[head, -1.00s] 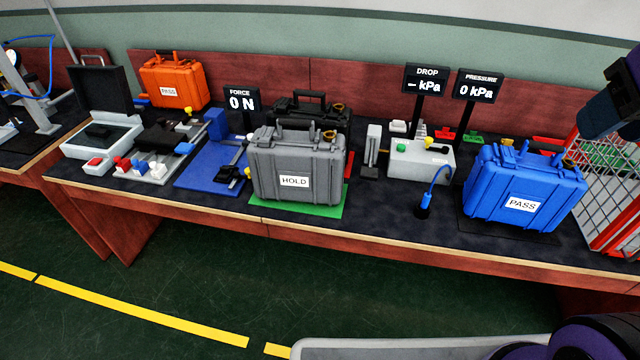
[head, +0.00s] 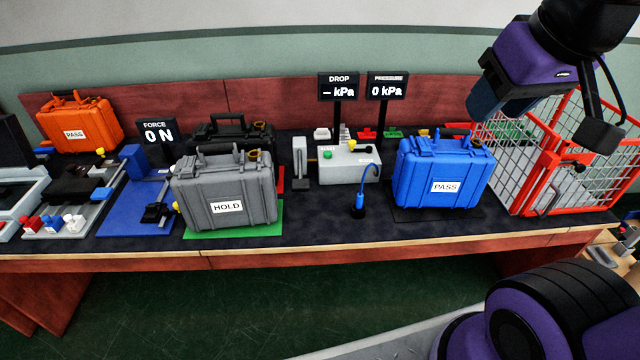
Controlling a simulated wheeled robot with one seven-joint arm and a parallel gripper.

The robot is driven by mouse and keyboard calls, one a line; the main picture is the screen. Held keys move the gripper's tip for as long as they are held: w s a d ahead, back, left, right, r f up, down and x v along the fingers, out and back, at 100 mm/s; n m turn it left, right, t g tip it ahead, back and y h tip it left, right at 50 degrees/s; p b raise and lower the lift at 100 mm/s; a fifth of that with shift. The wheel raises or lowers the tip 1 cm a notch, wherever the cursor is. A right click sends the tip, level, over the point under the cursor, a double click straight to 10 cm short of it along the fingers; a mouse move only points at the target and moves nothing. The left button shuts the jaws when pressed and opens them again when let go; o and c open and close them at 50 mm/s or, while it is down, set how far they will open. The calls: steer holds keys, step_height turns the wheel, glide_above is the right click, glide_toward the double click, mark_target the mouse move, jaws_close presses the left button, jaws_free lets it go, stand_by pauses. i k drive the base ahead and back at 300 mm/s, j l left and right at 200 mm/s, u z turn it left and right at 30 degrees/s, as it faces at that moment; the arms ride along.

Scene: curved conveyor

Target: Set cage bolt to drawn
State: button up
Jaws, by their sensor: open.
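The cage (head: 535,165) with a red frame and pale wire mesh stands at the right end of the bench. A dark fitting (head: 572,167), which looks like the bolt, sits on a red bar of the cage front. A grey pull handle (head: 547,201) is below and left of it. I cannot tell the bolt's position. My gripper (head: 488,98) appears at the upper right, on my purple and black arm. It is open and empty, above the blue case and up-left of the bolt, apart from both. Its fingertips are hard to make out.
A blue case (head: 443,172) marked PASS stands left of the cage. A grey case (head: 225,190) marked HOLD is on a green mat. A pressure box (head: 348,163) and display signs (head: 387,87) stand between them. The floor before the bench is clear.

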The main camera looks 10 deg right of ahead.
mark_target(579, 168)
steer(key=z, duration=1.8)
